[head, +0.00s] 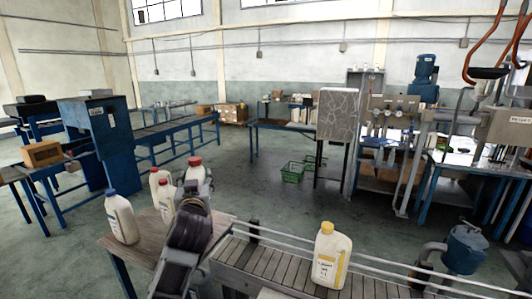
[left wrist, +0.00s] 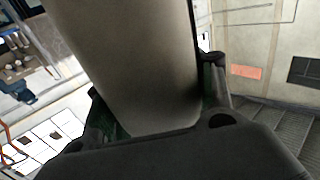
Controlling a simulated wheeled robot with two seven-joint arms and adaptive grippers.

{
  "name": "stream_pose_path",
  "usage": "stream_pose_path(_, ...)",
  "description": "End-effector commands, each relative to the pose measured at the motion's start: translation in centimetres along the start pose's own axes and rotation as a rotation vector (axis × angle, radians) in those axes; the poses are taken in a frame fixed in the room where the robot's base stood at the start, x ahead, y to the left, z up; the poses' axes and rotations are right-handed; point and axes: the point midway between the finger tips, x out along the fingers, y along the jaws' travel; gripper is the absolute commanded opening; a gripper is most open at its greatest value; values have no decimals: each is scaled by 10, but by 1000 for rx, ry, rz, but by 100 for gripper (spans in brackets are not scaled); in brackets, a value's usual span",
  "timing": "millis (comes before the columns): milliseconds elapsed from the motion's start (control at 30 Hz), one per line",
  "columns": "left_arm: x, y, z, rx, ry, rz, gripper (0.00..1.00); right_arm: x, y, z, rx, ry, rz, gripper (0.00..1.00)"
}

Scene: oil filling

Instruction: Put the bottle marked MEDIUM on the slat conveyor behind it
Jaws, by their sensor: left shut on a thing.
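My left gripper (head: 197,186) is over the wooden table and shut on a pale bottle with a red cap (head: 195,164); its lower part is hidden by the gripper. The held bottle fills the middle of the left wrist view (left wrist: 135,70), between the two fingers. No marking on it can be read, so I cannot tell whether it is MEDIUM. The slat conveyor (head: 270,262) runs along the front, right of my arm. A yellow-capped bottle (head: 331,258) stands upright on it; its label is too small to read. My right gripper is not in view.
A rail (head: 300,240) runs along the conveyor's far side. Slats left of the yellow-capped bottle are bare.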

Motion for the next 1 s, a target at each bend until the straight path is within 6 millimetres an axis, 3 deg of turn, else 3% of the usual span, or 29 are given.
stream_pose_path(567,-8,14,11,-2,6,123,0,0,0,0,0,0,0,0)
stream_pose_path(1000,-15,19,33,2,8,194,0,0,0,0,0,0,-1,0)
